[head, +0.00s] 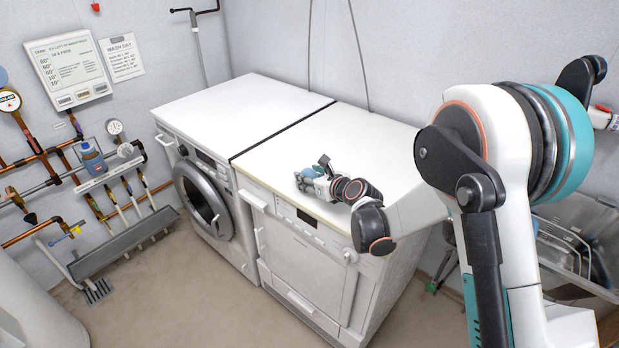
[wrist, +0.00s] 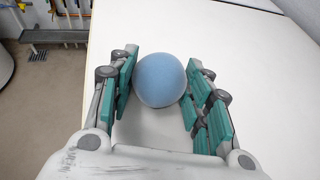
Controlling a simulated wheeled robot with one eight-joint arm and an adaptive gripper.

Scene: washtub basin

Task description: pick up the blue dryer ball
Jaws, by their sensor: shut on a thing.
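The blue dryer ball (wrist: 159,80) is a plain round light-blue ball between the two fingers of my gripper (wrist: 160,90) in the wrist view. The green-padded fingers are closed on its left and right sides. In the head view the ball (head: 308,173) is small and partly hidden by my gripper (head: 318,176), over the white top of the right-hand machine (head: 375,150). I cannot tell whether the ball still touches that top.
A front-loading washer (head: 205,200) stands against the left side of the right-hand machine. Their white tops are otherwise clear. A metal basin (head: 575,250) is at the right.

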